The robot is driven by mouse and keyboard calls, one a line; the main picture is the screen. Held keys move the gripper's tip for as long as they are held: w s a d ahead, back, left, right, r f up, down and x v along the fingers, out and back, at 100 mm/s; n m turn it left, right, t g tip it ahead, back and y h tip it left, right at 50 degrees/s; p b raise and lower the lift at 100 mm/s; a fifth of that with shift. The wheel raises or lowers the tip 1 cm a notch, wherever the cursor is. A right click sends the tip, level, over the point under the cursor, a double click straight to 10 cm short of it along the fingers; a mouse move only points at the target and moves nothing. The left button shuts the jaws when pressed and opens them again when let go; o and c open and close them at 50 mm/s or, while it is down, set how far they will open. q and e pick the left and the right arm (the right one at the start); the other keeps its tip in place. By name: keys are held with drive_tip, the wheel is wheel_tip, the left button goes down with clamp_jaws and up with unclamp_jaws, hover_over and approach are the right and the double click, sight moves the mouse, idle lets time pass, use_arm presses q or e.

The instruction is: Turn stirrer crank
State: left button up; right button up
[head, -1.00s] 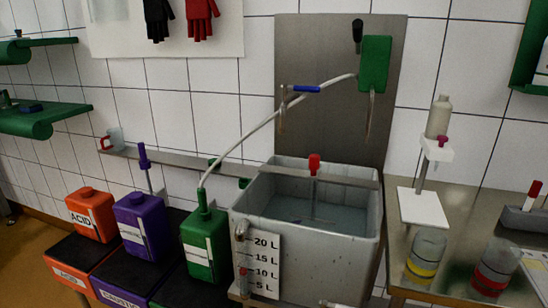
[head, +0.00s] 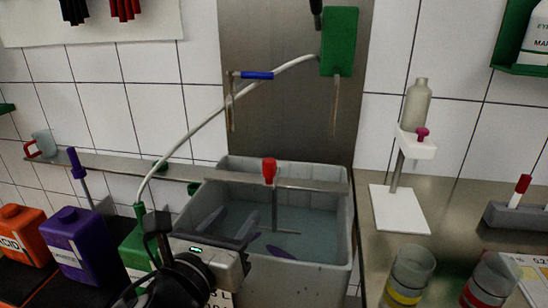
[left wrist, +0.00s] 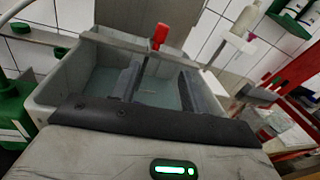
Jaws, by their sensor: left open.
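The stirrer crank has a red handle (head: 269,170) standing upright on the metal bar across the grey tub (head: 335,262). Its thin grey shaft goes down into pale liquid and bends sideways at the bottom. In the left wrist view the red handle (left wrist: 160,35) rises beyond my fingers. My left gripper (head: 232,214) is open and empty at the tub's front left, nearer to me than the handle and apart from it. Its two dark fingers also show in the left wrist view (left wrist: 160,85), pointing towards the tub. My right gripper is not in view.
A white hose (head: 205,122) rises from the green canister to a green box (head: 339,42). Purple (head: 77,243) and orange (head: 20,236) canisters stand left. A white stand (head: 400,208) and beakers stand right.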

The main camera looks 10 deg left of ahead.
sight(266, 169)
use_arm(q)
drive_tip(key=shift+m, duration=0.6)
drive_tip(key=w, duration=0.5)
drive_tip(key=w+d, duration=0.1)
drive_tip(key=w, duration=0.4)
drive_tip(key=w+d+r, duration=0.1)
drive_tip(key=w, duration=0.5)
drive_tip(key=shift+d+r, duration=0.1)
drive_tip(key=shift+d, duration=0.05)
drive_tip(key=shift+c, duration=0.4)
clamp_jaws()
